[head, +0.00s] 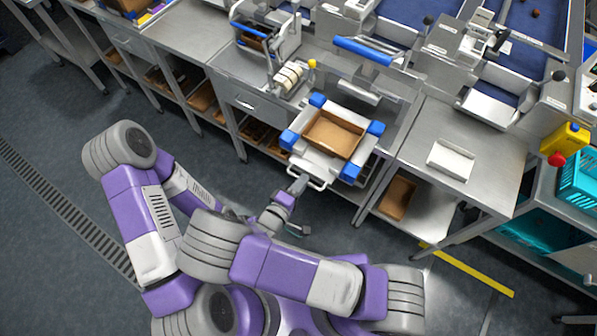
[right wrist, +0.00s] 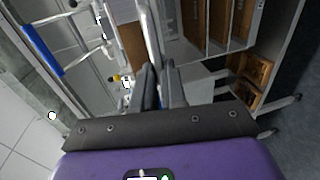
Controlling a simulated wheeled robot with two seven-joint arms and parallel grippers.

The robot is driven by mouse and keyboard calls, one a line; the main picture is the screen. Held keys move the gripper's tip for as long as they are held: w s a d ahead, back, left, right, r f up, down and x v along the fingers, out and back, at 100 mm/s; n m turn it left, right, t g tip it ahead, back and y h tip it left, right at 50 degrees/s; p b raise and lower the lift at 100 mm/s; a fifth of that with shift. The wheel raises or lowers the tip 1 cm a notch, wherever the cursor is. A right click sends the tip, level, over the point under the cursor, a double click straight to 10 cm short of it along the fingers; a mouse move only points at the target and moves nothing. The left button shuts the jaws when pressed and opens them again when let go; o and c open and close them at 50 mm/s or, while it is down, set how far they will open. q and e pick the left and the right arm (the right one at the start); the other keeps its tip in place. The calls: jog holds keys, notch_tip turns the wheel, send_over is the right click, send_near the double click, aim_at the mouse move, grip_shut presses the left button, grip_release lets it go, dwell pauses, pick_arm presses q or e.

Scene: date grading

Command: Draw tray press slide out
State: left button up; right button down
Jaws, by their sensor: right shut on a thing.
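The press slide (head: 312,162) is a pale frame with blue corner blocks and a brown tray (head: 333,134) in it. It sticks out over the front edge of the steel bench. A pale bar handle (head: 318,185) is on its front. My right gripper (head: 299,184) is shut on this handle; in the right wrist view the handle bar (right wrist: 150,30) runs between the dark fingers (right wrist: 160,88). My left arm is largely behind my right arm. A small dark part (head: 299,230) beside the right wrist may be my left gripper, but its jaws cannot be made out.
The steel bench holds a lever-like fixture (head: 288,75) with a yellow knob behind the slide. A white plate (head: 451,159) lies on the bench to the right. Brown trays (head: 397,197) lie on shelves below. Open floor lies in front, with a drain grate (head: 60,205) at left.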

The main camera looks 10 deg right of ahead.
jog(key=shift+s+a, duration=0.2)
jog(key=shift+s, duration=0.1)
jog(key=c, duration=1.2)
grip_release()
jog(key=shift+r, duration=0.15)
